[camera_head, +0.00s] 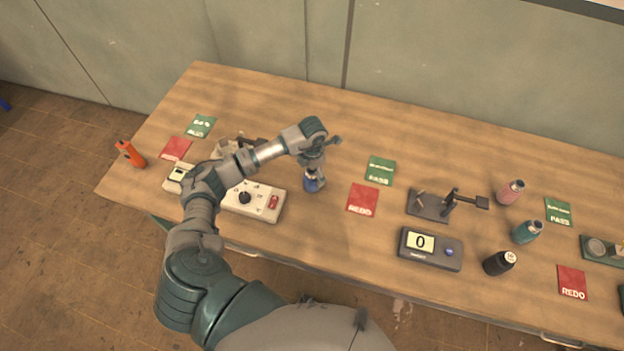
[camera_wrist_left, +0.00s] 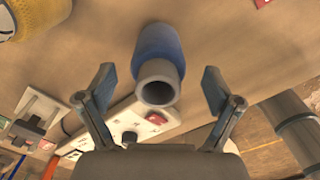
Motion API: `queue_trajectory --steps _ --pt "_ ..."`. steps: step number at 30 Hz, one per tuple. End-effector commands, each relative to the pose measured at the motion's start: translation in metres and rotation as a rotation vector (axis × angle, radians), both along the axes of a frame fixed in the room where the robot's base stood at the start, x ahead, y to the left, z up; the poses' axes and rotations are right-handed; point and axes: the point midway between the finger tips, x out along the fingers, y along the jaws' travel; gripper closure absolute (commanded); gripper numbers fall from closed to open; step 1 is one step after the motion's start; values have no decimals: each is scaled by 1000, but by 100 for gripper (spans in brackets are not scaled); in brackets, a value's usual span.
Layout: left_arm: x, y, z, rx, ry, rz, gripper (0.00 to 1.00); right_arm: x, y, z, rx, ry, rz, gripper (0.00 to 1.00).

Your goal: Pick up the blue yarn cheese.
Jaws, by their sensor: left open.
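The blue yarn cheese (camera_head: 312,184) stands on the wooden table, just below my left gripper (camera_head: 314,170), which partly hides it. In the left wrist view the blue yarn cheese (camera_wrist_left: 158,45) is in the middle, with its pale hollow tube end facing the camera. My left gripper (camera_wrist_left: 158,82) is open, with one finger to each side of the tube. Gaps show between the fingers and the yarn. My right gripper is not in view.
A white control box (camera_head: 258,200) with a black knob and red switch lies left of the cheese. A red REDO card (camera_head: 362,200) and green PASS card (camera_head: 380,170) lie to the right. A yellow object (camera_wrist_left: 32,16) shows in the wrist view.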

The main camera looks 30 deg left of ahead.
Motion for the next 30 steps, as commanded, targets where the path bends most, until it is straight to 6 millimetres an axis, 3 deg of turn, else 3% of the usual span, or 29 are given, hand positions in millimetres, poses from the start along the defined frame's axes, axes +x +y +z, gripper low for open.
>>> queue_trajectory --steps 9,17,25,30 --pt "0 1 -44 -1 4 0 9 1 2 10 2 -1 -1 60" --pt "1 1 -47 0 2 -1 9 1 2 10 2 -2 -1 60" --pt "1 2 -48 -1 3 0 74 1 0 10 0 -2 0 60" --pt "1 2 -48 -1 3 0 76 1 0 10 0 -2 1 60"
